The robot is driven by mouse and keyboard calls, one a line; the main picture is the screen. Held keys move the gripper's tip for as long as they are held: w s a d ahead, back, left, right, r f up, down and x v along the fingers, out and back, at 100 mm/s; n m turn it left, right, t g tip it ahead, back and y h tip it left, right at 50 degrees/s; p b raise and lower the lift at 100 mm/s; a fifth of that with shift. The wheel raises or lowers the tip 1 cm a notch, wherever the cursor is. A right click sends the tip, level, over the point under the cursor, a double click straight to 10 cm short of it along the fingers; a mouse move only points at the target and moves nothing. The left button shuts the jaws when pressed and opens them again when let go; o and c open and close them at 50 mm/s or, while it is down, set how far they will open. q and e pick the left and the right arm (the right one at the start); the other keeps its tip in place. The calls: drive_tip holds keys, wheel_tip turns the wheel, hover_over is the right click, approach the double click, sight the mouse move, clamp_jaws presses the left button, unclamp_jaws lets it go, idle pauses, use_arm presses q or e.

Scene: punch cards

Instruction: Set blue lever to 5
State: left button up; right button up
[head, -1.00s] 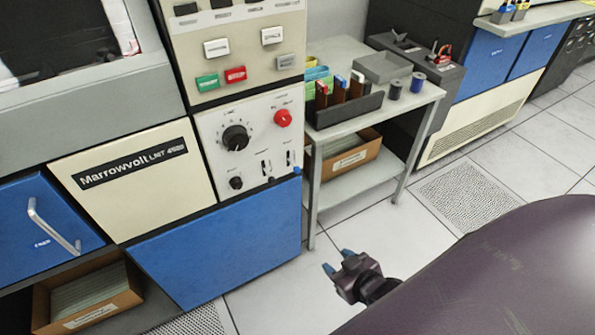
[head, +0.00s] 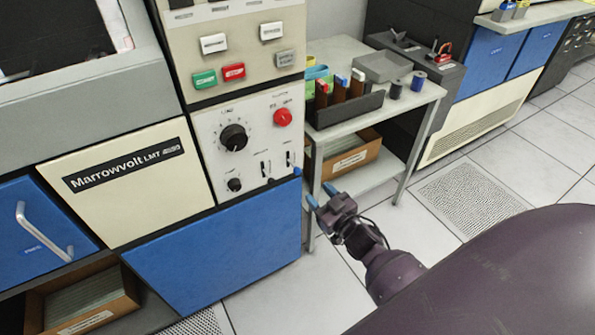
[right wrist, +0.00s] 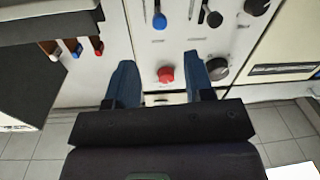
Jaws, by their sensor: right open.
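The blue lever (head: 297,172) is a small blue-tipped handle at the lower right of the white control panel (head: 215,165). In the right wrist view its blue tip (right wrist: 159,21) shows near the top, beyond and between my fingertips. The scale numbers are too small to read. My right gripper (head: 321,195) is open and empty, just right of and below the lever in the head view, apart from it. Its two blue fingers (right wrist: 160,60) are spread in the right wrist view. My left gripper is not in view.
On the panel are a red knob (head: 282,117), a large black dial (head: 233,138), a small black dial (head: 234,185) and black sliders (head: 264,168). A grey table (head: 428,92) with a card holder (head: 345,111) stands close on the right. Open floor lies in front.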

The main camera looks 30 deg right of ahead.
sight(299, 173)
drive_tip(key=w+b, duration=0.1)
drive_tip(key=w, duration=0.9)
drive_tip(key=shift+w+a, duration=0.15)
drive_tip(key=shift+w, duration=0.15)
clamp_jaws()
